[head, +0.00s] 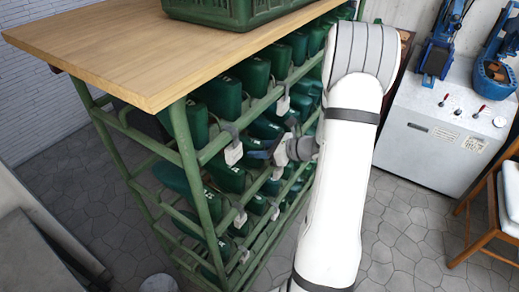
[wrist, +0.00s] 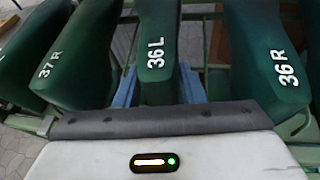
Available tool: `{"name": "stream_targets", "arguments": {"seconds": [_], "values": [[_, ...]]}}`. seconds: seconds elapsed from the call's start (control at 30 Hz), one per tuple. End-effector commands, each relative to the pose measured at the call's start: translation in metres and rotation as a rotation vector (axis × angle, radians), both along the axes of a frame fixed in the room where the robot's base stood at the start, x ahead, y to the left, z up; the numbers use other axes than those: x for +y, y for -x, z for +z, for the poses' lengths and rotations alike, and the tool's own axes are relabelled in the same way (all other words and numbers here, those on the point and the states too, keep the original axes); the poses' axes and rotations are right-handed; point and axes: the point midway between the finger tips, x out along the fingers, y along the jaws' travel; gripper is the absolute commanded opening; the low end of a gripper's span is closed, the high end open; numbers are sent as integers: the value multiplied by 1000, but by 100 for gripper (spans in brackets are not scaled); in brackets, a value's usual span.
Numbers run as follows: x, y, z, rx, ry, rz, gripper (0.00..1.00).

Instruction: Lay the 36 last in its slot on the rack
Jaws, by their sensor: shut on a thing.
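A green last marked 36 L (wrist: 155,40) is at the centre of the wrist view, between the blue fingers of my gripper (wrist: 157,88). The gripper is shut on it. The last lies among its neighbours, pointing toward the wrist camera; I cannot tell whether it rests on the rails. A last marked 36 R (wrist: 268,45) is to its right and one marked 37 R (wrist: 70,55) to its left. In the head view, my gripper (head: 262,151) is at the front of the green rack (head: 185,150), by a middle row. My gripper and arm partly hide the lasts there.
A wooden top (head: 140,45) covers the rack and carries a green crate (head: 235,12). Small pale tags (head: 234,153) hang on the rails. A grey cabinet (head: 440,125) with blue machines (head: 440,45) and a wooden chair (head: 510,205) stand right. Paved floor (head: 395,240) is clear between.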

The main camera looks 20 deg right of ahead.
Motion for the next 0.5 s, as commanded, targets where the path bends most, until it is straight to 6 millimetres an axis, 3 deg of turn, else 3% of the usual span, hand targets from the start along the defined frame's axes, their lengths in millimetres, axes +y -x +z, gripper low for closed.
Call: {"name": "stream_targets", "arguments": {"seconds": [0.5], "values": [[1,0,-4,-1,0,1,0]]}}
